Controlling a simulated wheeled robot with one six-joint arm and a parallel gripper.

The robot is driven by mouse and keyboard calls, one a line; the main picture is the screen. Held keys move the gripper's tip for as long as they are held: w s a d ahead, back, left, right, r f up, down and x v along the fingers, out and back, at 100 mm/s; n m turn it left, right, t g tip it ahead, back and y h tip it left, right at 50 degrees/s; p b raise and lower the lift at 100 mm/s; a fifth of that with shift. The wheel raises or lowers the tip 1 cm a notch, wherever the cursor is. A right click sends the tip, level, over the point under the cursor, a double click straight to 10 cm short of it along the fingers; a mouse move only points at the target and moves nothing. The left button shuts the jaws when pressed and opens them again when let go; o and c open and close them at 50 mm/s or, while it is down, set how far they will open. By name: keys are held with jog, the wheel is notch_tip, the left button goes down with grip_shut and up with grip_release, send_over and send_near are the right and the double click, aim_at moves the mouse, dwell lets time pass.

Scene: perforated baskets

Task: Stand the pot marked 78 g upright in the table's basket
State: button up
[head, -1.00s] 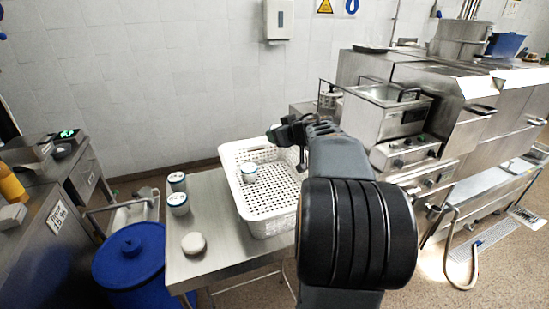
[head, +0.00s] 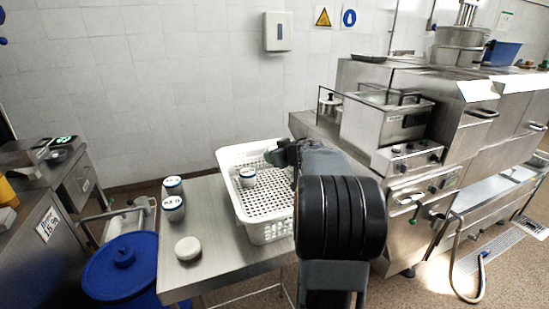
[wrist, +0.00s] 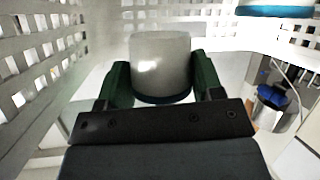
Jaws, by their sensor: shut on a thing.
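My gripper (wrist: 160,85) is shut on a white pot (wrist: 160,62). In the wrist view, the pot's blue band faces the bottom of the picture, between the green fingers. No weight mark is readable on it. In the head view, my gripper (head: 278,154) is over the far right part of the white perforated basket (head: 268,231) on the table, and the held pot cannot be made out there. Another pot (head: 248,178), white with a blue rim, stands in the basket to the gripper's left. A blue-banded pot (wrist: 275,10) also shows at the wrist view's top right.
Two blue-rimmed pots (head: 173,207) (head: 172,187) and a round white object (head: 188,248) are on the steel table (head: 205,230) left of the basket. A blue lidded bin (head: 122,265) is beside the table. Steel cooking equipment (head: 400,130) stands to the right.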

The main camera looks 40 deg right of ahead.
jog(key=shift+f, duration=0.55)
jog(key=o, duration=0.9)
jog(key=shift+o, duration=0.2)
jog(key=shift+r, duration=0.15)
jog(key=shift+r, duration=0.35)
jog(key=p+v, duration=0.2)
jog(key=v, duration=1)
jog(key=shift+r, duration=0.1)
